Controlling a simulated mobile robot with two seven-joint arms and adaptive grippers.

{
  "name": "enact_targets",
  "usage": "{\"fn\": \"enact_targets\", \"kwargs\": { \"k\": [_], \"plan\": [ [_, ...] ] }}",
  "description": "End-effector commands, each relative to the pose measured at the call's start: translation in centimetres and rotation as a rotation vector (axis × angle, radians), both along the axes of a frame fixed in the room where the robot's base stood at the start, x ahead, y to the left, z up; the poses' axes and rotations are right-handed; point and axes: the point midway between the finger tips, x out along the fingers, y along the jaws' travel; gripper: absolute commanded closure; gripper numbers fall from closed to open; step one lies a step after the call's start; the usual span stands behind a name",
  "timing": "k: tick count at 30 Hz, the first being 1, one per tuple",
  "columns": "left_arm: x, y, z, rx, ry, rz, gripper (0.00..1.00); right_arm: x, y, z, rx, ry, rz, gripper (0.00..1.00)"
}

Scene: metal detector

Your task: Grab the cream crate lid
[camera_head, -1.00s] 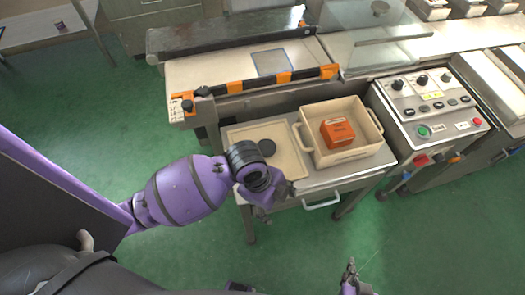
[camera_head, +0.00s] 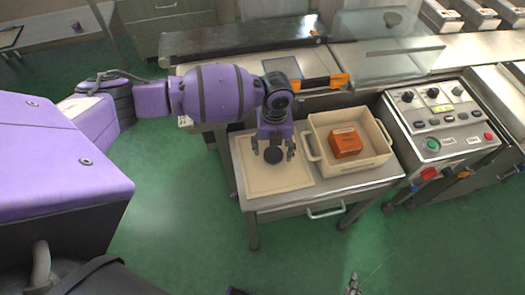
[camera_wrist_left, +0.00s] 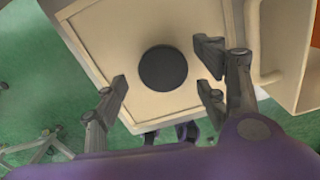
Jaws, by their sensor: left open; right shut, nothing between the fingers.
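The cream crate lid (camera_head: 283,183) lies flat on the left part of the small metal table. It has a raised rim and a round black knob (camera_head: 273,156) on top; both the lid (camera_wrist_left: 115,40) and knob (camera_wrist_left: 163,68) show in the left wrist view. My left gripper (camera_head: 273,152) points down over the lid, open, with its fingers on either side of the knob and apart from it. In the left wrist view the gripper (camera_wrist_left: 163,78) has clear gaps around the knob. My right gripper (camera_head: 353,284) is only partly visible at the bottom edge, shut and empty.
A cream crate (camera_head: 370,166) holding an orange box (camera_head: 346,142) stands right beside the lid. A control panel (camera_head: 440,120) is to the right. A conveyor machine (camera_head: 235,45) stands behind. Green floor (camera_head: 180,220) is free in front.

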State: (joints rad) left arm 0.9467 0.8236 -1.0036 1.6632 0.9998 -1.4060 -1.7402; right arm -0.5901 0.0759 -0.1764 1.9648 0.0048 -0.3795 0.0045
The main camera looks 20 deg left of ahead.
Motion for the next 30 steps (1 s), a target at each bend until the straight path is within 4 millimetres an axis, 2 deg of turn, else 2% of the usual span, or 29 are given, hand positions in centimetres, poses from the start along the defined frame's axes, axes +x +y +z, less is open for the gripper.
{"fn": "enact_targets", "kwargs": {
  "k": [6,15,27,30],
  "plan": [
    [-0.1,-0.1,-2.9,0.0,-0.001,0.0,0.35,0.2,0.0,0.2,0.0,-0.003,0.0,1.0],
    [-0.1,-0.1,-3.4,-0.001,-0.004,0.0,0.36,0.0,-0.4,0.1,-0.009,0.001,0.008,1.0],
    [-0.1,-0.1,-3.3,0.0,-0.002,0.001,0.88,-0.2,-0.6,0.0,-0.013,0.004,0.01,1.0],
    [-0.1,-0.1,-3.3,-0.001,-0.004,0.001,0.88,-0.2,-0.6,0.0,-0.011,0.004,0.008,1.0]
  ]
}}
